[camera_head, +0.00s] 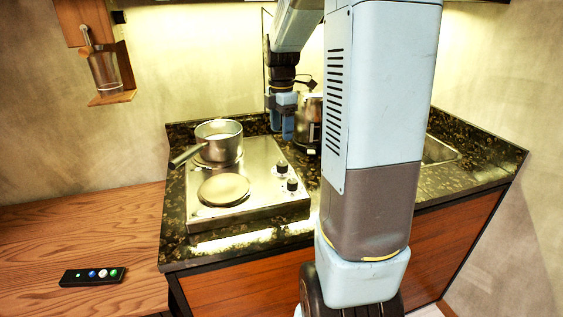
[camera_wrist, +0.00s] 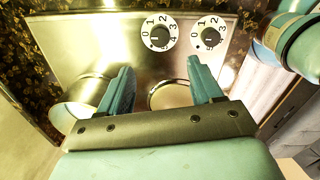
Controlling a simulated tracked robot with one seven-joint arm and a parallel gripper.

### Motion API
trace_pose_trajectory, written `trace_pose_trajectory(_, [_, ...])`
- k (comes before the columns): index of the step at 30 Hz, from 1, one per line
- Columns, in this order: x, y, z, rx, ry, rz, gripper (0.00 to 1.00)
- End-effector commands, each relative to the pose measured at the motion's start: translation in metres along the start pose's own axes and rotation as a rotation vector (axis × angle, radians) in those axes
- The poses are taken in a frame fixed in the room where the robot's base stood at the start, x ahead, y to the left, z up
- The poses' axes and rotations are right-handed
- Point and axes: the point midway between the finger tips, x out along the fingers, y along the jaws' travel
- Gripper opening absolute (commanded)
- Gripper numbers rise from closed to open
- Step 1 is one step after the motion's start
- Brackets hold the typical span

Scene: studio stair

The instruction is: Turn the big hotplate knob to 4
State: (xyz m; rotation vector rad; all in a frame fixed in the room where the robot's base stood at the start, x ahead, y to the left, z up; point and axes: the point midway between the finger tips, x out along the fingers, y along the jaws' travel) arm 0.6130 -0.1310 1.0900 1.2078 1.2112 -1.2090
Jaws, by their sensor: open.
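The steel hotplate (camera_head: 250,208) stands on the dark speckled counter. Its two black knobs sit on white dials along its right side: a rear knob (camera_head: 281,167) and a front knob (camera_head: 291,185). The wrist view shows a left knob (camera_wrist: 159,37) and a right knob (camera_wrist: 209,37) with numbered dials. Which knob is the big one, and their exact settings, I cannot tell. My gripper (camera_head: 282,128) points down behind and above the knobs. In the wrist view its fingers (camera_wrist: 160,68) are apart and empty, with both knobs beyond the fingertips.
A steel saucepan (camera_head: 219,142) stands on the rear plate, its handle pointing left. The front plate (camera_head: 224,189) is bare. A kettle-like pot (camera_head: 309,115) stands close beside my gripper. A sink (camera_head: 438,150) is at right. A remote (camera_head: 92,277) lies on the wooden table.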

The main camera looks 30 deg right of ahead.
Motion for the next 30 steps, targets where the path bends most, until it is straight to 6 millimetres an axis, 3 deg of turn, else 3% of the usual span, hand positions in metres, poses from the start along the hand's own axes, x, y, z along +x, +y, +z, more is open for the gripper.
trace_pose_trajectory(18, [0.102,0.000,0.000,0.001,0.000,-0.002,0.65])
trace_pose_trajectory(30, [0.119,0.000,0.000,0.001,-0.001,0.001,0.65])
